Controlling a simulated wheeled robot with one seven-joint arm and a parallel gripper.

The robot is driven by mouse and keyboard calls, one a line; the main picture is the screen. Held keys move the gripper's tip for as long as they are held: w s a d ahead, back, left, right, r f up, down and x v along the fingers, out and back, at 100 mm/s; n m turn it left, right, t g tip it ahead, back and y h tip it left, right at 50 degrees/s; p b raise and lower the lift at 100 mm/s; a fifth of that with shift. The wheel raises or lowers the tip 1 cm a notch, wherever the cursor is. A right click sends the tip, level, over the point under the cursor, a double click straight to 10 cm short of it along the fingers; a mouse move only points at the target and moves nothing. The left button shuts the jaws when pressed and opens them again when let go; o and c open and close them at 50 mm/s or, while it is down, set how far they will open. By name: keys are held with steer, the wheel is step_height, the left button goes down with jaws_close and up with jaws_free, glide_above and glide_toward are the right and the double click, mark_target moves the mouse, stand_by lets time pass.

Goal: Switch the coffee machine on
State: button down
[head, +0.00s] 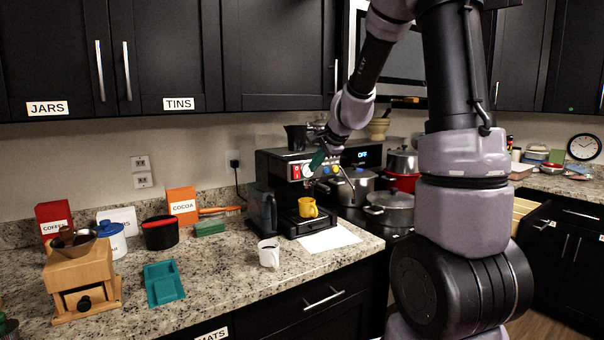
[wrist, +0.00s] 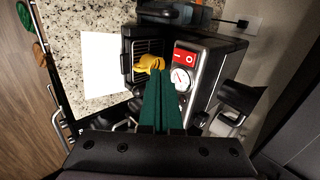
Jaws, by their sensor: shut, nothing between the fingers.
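The coffee machine (head: 276,175) is black and stands on the counter against the back wall. Its front carries a red switch (wrist: 185,57) marked with a line and a circle, and a round white gauge (wrist: 181,79). The switch also shows in the head view (head: 296,171). My gripper (wrist: 160,78), with green fingers, is shut and empty. In the head view its fingertips (head: 317,160) are in front of the machine's upper front, close to the gauge. In the wrist view the tips lie just beside the gauge and below the switch; contact cannot be told.
A yellow mug (head: 308,207) stands on the drip tray below. A white sheet (head: 330,238) and a white mug (head: 269,253) are in front. Pots (head: 390,208) stand on the stove at right. A grey container (head: 262,208) stands left of the machine.

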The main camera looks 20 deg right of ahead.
mark_target(298, 178)
steer(key=shift+w+a+f, duration=0.35)
steer(key=shift+w+f, duration=0.35)
steer(key=shift+w, duration=0.45)
steer(key=shift+w+a+f, duration=0.4)
steer(key=shift+w+f, duration=0.25)
steer(key=shift+w, duration=0.5)
steer(key=shift+w+a+f, duration=0.35)
steer(key=shift+w+f, duration=0.35)
steer(key=shift+w, duration=0.45)
